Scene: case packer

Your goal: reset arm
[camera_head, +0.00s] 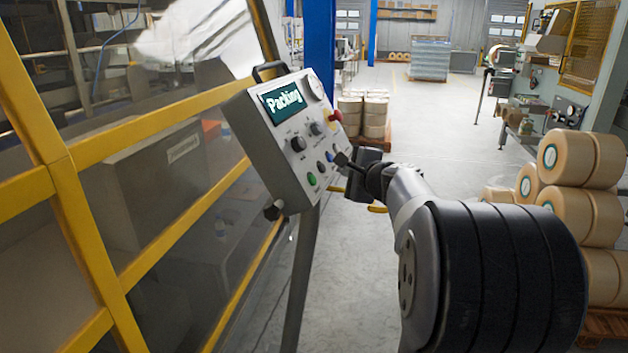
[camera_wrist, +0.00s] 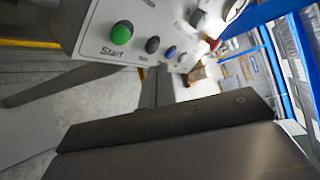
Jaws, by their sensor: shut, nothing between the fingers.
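My gripper (camera_head: 345,163) is at the lower right edge of a grey control panel (camera_head: 262,138) in the head view. It is shut and holds nothing. Its tip is close to the panel's lower buttons; I cannot tell whether it touches. A green button (camera_head: 311,179) sits at the lower left of the button rows. In the wrist view the green button (camera_wrist: 121,33) is labelled "Start", with dark and blue buttons to its right. The dark gripper body (camera_wrist: 170,125) fills the lower part of that view.
A yellow-framed machine guard (camera_head: 60,165) with clear panes stands on the left. The panel is on a grey post (camera_head: 300,275). Stacked tan rolls (camera_head: 580,160) stand on a pallet at right. A blue column (camera_head: 319,45) rises behind the panel. Grey floor (camera_head: 440,130) beyond is open.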

